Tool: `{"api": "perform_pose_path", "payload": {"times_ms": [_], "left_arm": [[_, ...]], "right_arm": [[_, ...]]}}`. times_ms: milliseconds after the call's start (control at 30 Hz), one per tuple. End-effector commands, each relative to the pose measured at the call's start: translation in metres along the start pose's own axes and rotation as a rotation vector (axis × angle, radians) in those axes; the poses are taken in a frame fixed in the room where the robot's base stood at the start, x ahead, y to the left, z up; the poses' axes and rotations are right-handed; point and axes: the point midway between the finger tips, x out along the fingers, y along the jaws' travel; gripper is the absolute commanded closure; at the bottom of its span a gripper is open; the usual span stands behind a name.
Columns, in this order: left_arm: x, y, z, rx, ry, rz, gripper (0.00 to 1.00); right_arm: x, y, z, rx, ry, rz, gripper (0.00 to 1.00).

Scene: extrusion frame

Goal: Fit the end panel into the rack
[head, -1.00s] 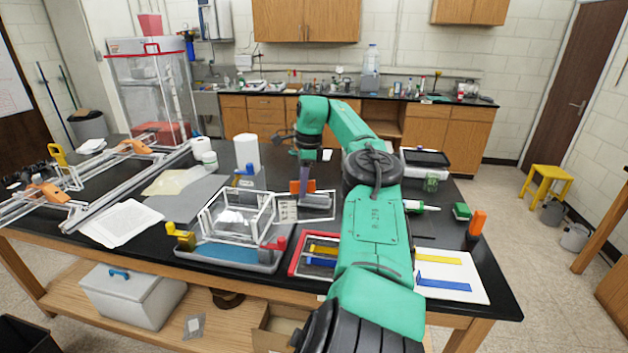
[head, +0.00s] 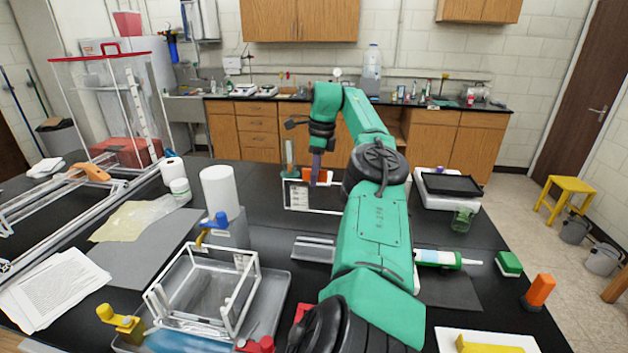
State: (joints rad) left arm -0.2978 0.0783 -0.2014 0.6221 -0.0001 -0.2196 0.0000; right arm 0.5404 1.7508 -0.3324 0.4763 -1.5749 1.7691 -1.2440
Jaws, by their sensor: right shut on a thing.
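The rack (head: 252,290) is a small white open frame of bars standing in a grey tray (head: 281,300) at the front left in the head view. The end panel (head: 300,210) is a white rectangular frame with a small patterned area at its left. My right gripper (head: 318,178), with orange at the fingers, is shut on the panel's upper edge. It holds the panel roughly upright, behind and to the right of the rack and apart from it. Whether the panel's lower edge touches the table I cannot tell. My left gripper is not in view.
A grey block (head: 314,248) lies between panel and rack. A blue-and-yellow clamp (head: 213,228) stands behind the rack; yellow (head: 122,320) and red (head: 256,345) clamps are at the tray's front. A white paper roll (head: 219,192) stands left.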

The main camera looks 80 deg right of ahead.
Motion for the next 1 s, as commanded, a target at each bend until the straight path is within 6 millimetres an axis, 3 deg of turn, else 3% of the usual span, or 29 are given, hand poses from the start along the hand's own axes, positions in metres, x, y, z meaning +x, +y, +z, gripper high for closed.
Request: {"api": "perform_pose_path", "payload": {"times_ms": [33,200,300,500,600,833,900,933,1000], "left_arm": [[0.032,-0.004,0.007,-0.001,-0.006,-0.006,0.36],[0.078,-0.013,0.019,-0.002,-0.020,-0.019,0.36],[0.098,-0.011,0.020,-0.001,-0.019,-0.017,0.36],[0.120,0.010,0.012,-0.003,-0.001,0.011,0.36],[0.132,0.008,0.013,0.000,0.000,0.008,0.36],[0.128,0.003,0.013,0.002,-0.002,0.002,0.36],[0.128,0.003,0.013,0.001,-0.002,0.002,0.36],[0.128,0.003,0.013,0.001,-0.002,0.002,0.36],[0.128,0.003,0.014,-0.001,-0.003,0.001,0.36]], "right_arm": [[0.035,0.000,-0.003,-0.003,-0.008,0.001,1.00],[0.092,0.000,-0.010,-0.002,-0.005,-0.001,1.00],[0.116,0.000,-0.013,-0.001,-0.003,-0.001,1.00],[0.146,0.000,-0.017,-0.002,0.001,0.000,1.00],[0.163,0.001,-0.019,-0.002,0.002,0.002,1.00],[0.162,0.000,-0.019,-0.002,0.001,0.001,1.00],[0.162,0.000,-0.019,-0.001,0.001,0.001,0.65],[0.162,0.000,-0.019,-0.001,0.001,0.001,0.58],[0.161,0.000,-0.019,-0.001,0.001,0.000,0.58]]}}
